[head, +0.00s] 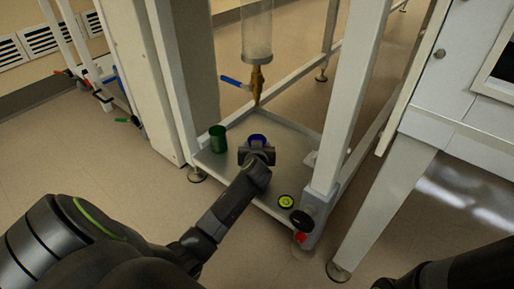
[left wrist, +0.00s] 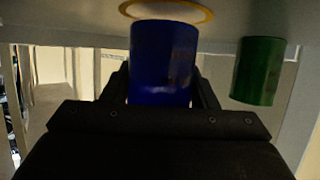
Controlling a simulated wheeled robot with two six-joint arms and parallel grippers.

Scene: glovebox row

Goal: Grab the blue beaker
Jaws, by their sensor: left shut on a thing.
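The blue beaker (head: 257,138) is over the low white shelf (head: 283,143), mostly hidden behind my left gripper (head: 256,154) in the head view. In the left wrist view the blue beaker (left wrist: 163,62) is between the two fingers of my left gripper (left wrist: 163,88), which is shut on it. I cannot tell whether the beaker touches the shelf. My right gripper is not in view; only a dark part of my right arm shows at the lower right of the head view.
A green beaker (head: 218,139) stands to the left on the shelf and also shows in the left wrist view (left wrist: 258,71). A brass valve (head: 257,82) with a blue lever hangs above. A yellow-green round object (head: 286,201) lies at the shelf's front. White posts (head: 351,100) flank the shelf.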

